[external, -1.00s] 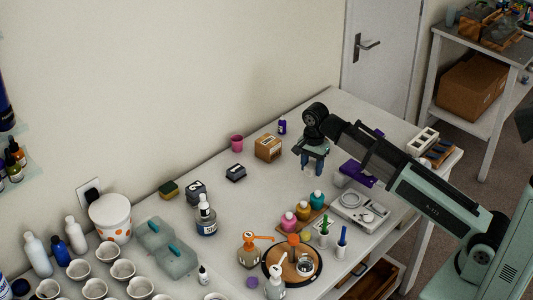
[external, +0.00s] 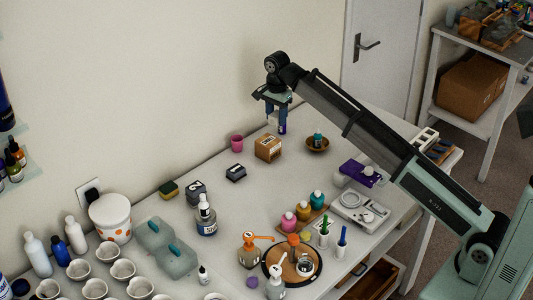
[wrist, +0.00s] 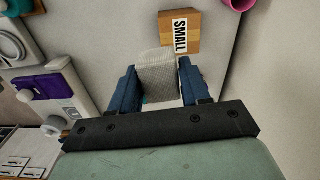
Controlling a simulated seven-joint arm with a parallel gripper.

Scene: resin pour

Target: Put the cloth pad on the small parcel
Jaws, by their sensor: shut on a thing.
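The small parcel is a brown cardboard box (external: 268,148) standing on the table in the external view. In the wrist view the parcel (wrist: 180,32) shows a white label reading SMALL. My gripper (external: 276,128) is raised above the table, behind the parcel in the external view. In the wrist view my gripper (wrist: 158,84) has its blue fingers shut on the pale grey cloth pad (wrist: 156,66). The pad sticks out past the fingertips, and its far edge overlaps the parcel's near edge in that view. It is apart from the parcel in height, as far as I can tell.
A pink cup (external: 237,142) stands left of the parcel, and a black box (external: 235,172) lies in front. A brown bowl (external: 317,144) with a teal-topped item stands to the right. A purple box (external: 360,172) lies farther right.

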